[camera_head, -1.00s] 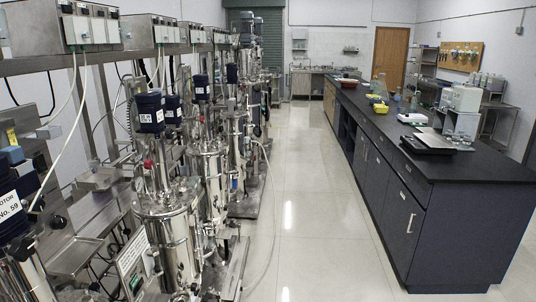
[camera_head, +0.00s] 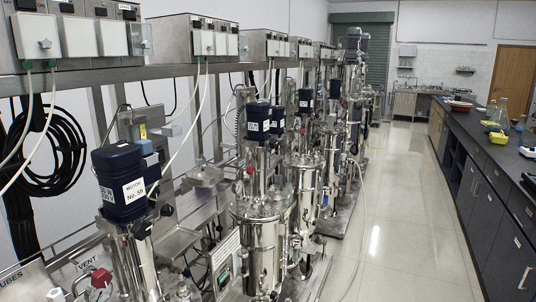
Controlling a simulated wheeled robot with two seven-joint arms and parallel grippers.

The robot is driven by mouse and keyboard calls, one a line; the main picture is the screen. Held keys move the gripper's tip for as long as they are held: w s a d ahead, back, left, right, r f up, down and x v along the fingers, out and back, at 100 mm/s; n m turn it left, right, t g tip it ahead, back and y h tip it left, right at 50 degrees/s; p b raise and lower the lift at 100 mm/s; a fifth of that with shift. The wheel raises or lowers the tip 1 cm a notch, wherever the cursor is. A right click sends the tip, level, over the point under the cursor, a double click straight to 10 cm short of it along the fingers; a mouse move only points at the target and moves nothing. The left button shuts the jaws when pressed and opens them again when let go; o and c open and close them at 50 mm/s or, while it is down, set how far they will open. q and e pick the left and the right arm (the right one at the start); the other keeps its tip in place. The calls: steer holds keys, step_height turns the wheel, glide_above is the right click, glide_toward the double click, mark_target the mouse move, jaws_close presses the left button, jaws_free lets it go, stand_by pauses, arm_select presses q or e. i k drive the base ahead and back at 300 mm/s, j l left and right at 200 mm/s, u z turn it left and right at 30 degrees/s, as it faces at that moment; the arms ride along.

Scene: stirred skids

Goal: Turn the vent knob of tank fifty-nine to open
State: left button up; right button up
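A red knob (camera_head: 101,279) sits just under and right of this label. The knob is small and close to the lower edge, so I cannot tell its setting. Neither of my grippers is in view.
More steel tanks (camera_head: 262,240) with blue motors stand in a row to the right. Grey control boxes (camera_head: 180,38) and hanging hoses are above. The aisle floor (camera_head: 400,215) is clear, with a dark lab bench (camera_head: 490,190) on its far side.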

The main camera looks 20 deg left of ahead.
mark_target(102, 278)
steer(key=u, duration=1.75)
steer(key=l, duration=0.1)
